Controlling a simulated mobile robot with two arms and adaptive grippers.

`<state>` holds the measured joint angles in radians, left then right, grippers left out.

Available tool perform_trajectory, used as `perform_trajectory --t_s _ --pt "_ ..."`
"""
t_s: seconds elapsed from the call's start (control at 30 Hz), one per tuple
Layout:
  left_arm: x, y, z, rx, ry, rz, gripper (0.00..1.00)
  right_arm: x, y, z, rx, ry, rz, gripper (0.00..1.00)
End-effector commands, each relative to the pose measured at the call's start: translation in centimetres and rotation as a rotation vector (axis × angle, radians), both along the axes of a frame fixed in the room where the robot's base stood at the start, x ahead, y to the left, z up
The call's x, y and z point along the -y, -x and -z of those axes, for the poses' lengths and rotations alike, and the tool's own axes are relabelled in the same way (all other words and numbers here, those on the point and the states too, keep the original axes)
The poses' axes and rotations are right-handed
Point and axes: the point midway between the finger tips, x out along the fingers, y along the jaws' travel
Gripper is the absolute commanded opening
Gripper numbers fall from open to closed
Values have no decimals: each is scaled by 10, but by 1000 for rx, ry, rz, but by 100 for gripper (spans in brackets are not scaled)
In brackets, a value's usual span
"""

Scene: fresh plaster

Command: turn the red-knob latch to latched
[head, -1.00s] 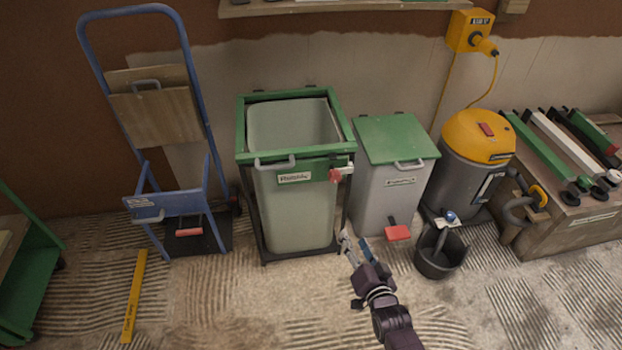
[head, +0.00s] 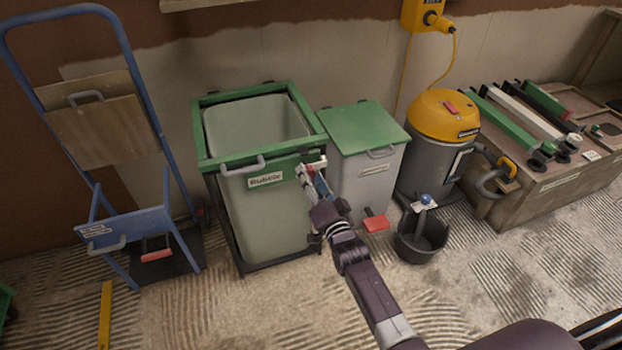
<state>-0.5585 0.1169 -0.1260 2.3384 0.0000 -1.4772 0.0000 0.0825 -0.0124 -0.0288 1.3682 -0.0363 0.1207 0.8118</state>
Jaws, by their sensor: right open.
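The latch (head: 316,161) is at the right front corner of the green-framed rubble bin (head: 208,165). Only a pale part of it shows; its red knob is largely hidden behind my right gripper. My right gripper (head: 311,173) is open, with its fingertips at the latch. I cannot tell whether they touch the knob. My left gripper is not in view.
A grey bin with a green lid (head: 365,128) stands close to the right of the latch. A red dustpan (head: 376,223) and a black bucket (head: 421,239) are on the floor in front. A blue hand truck (head: 133,214) stands left.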

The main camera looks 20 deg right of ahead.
Motion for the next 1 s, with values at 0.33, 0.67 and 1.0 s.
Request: perform_trajectory --t_s 0.33,0.67,1.0 --pt "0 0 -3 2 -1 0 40 0 -2 0 -1 0 0 40" --pt "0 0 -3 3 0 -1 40 0 -2 0 -1 0 0 3" --pt "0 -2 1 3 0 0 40 0 -2 0 0 50 0 2"
